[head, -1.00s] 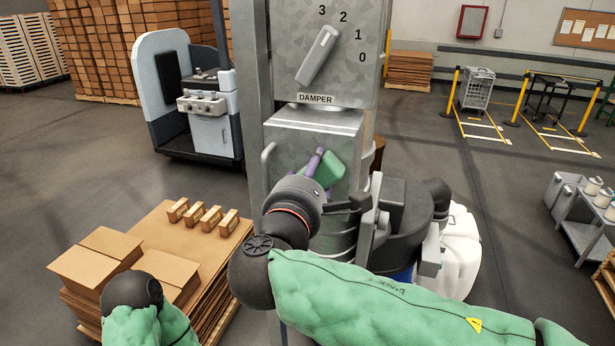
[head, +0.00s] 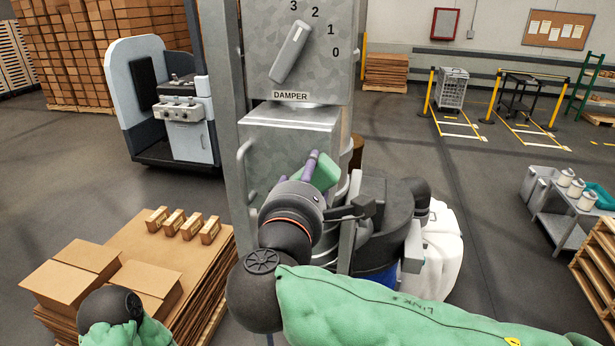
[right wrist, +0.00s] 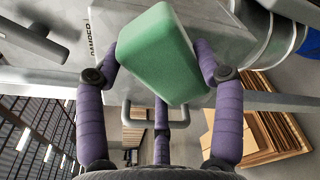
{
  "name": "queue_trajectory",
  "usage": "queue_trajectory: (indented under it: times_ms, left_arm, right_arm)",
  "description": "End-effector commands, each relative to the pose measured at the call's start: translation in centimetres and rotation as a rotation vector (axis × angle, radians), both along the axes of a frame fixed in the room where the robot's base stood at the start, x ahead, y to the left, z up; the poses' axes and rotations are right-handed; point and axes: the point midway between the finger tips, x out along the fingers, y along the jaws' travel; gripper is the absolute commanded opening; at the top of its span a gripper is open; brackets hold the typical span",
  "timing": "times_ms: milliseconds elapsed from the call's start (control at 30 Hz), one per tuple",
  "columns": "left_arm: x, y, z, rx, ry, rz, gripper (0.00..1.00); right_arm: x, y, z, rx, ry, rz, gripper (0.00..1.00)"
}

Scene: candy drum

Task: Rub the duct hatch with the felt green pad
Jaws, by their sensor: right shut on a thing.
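The duct hatch (head: 287,140) is the grey metal door with a bar handle (head: 246,165), below the box labelled DAMPER. My right gripper (head: 318,168) is in front of the hatch's lower right part, shut on the green felt pad (head: 325,172). In the right wrist view the pad (right wrist: 158,50) sits between the purple fingers of the gripper (right wrist: 160,85), with grey metal behind it. I cannot tell whether the pad touches the hatch. My arm hides the lower part of the duct. Of my left arm only a stub shows at bottom left; its gripper is out of view.
The damper lever (head: 290,52) is above the hatch. A black-lidded drum (head: 385,205) and a white sack (head: 442,245) stand to the right. A pallet with cardboard (head: 205,262), boxes (head: 70,270) and small blocks (head: 183,224) is at left. A forklift (head: 160,95) stands behind.

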Motion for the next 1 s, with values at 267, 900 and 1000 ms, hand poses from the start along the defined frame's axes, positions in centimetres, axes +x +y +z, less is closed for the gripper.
queue_trajectory:
  times_ms: [267,900,1000]
  left_arm:
    - [0.0,0.0,-0.3,0.0,0.0,0.0,0.0]
    - [0.0,0.0,-0.4,0.0,0.0,0.0,0.0]
    - [0.0,0.0,-0.4,0.0,0.0,0.0,0.0]
  right_arm:
    - [-2.4,0.8,0.0,0.001,-0.001,0.002,0.42]
    - [-4.2,1.4,0.0,0.001,-0.001,0.001,0.42]
    - [-4.5,1.5,0.0,0.001,0.0,0.001,0.42]
